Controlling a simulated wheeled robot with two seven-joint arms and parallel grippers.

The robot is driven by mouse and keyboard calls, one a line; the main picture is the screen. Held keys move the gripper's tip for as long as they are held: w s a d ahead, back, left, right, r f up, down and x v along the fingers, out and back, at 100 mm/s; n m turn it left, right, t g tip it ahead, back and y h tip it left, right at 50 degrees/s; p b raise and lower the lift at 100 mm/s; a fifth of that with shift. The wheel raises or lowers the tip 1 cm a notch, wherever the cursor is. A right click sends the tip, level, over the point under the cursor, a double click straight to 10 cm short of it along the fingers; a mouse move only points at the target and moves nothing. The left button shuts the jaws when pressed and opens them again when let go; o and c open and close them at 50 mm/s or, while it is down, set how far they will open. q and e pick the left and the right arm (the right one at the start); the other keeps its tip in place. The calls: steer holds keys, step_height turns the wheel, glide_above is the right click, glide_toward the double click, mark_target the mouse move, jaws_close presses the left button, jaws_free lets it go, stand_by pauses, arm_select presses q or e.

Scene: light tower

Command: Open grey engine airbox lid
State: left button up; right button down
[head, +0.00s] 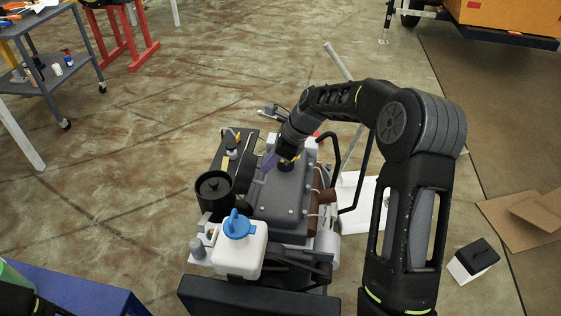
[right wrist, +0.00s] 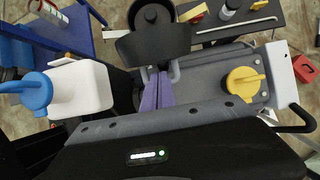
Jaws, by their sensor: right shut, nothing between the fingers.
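The engine (head: 250,235) stands on the floor ahead, with a flat grey cover (head: 279,200) across its top; this looks like the airbox lid and appears closed. The grey cover also shows in the right wrist view (right wrist: 207,92), with small bolts and a yellow cap (right wrist: 243,84). My right gripper (head: 268,163) has its purple fingers shut and empty at the cover's far left edge. In the right wrist view its fingers (right wrist: 155,92) are together beside a small grey bent handle; I cannot tell whether they touch it. My left gripper is out of view.
A black round canister (head: 214,190) and a white reservoir with a blue cap (head: 239,248) stand beside the cover. Black bent tubes rise at its right. A blue table (head: 75,290) is at front left, a tool cart (head: 50,70) at back left.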

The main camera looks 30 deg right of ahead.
mark_target(249, 158)
steer(key=shift+w+a+r, duration=0.1)
steer(key=shift+w+a, duration=0.1)
steer(key=shift+w, duration=0.05)
steer(key=a+r+p, duration=0.1)
steer(key=p, duration=0.2)
steer(key=w+r+h+p, duration=0.1)
steer(key=p, duration=0.2)
steer(key=shift+a+r+g, duration=0.15)
steer(key=shift+a+g, duration=0.2)
steer(key=shift+g, duration=0.05)
steer(key=a+p, duration=0.1)
steer(key=w+h+p, duration=0.1)
steer(key=p, duration=0.1)
steer(key=shift+w+a+r+g, duration=0.2)
steer(key=shift+a+r+g, duration=0.05)
steer(key=shift+a+g, duration=0.15)
steer(key=shift+w+a, duration=0.1)
steer(key=shift+w, duration=0.05)
